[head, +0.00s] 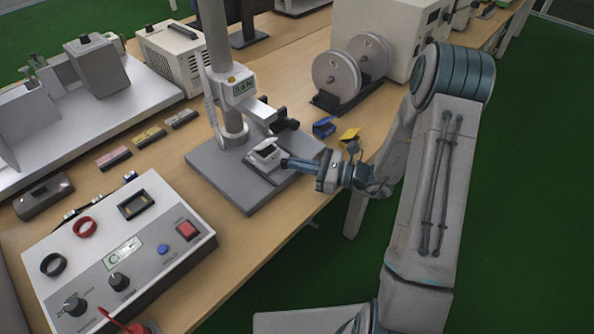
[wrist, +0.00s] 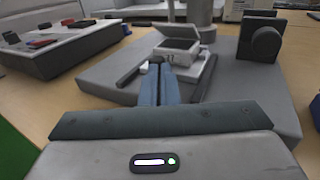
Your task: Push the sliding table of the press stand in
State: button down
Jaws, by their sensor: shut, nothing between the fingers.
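The press stand has a grey base plate (head: 228,185) and an upright column (head: 217,50) with a small display head. Its small light sliding table (head: 265,157) sits low on the base, in front of the column, and carries a box-like part with a raised lid. In the wrist view the sliding table (wrist: 180,62) is straight ahead, between dark rails. My gripper (head: 286,163) is shut and empty, its fingertips at the near edge of the table. In the wrist view my fingertips (wrist: 158,70) overlap the table's front; whether they touch it I cannot tell.
A control box (head: 120,250) with knobs and a red switch stands left of the stand. Blue (head: 324,127) and yellow (head: 349,137) small items lie right of it, near a two-disc spool unit (head: 340,80). The bench's front edge runs close below my gripper.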

jog(key=shift+a+r, duration=0.1)
jog(key=shift+a, duration=0.05)
jog(key=v, duration=1.4)
jog(key=shift+d, duration=0.2)
jog(key=shift+w, duration=0.1)
jog(key=s+a+r+n+g+h+p, duration=0.3)
jog(key=s+a+r+n+g+h, duration=0.4)
jog(key=s+r+n+g, duration=0.35)
jog(key=s+d+r+n+t+h+p, duration=0.3)
jog(key=s+r+n+t+h+p, duration=0.1)
jog(key=r+n+t+h, duration=0.3)
notch_tip(320, 180, up, 3)
jog(key=s+n+h, duration=0.1)
jog(key=n+h, duration=0.1)
jog(key=n, duration=0.2)
jog(key=shift+s+d+h, duration=0.2)
jog(key=shift+s+h, duration=0.2)
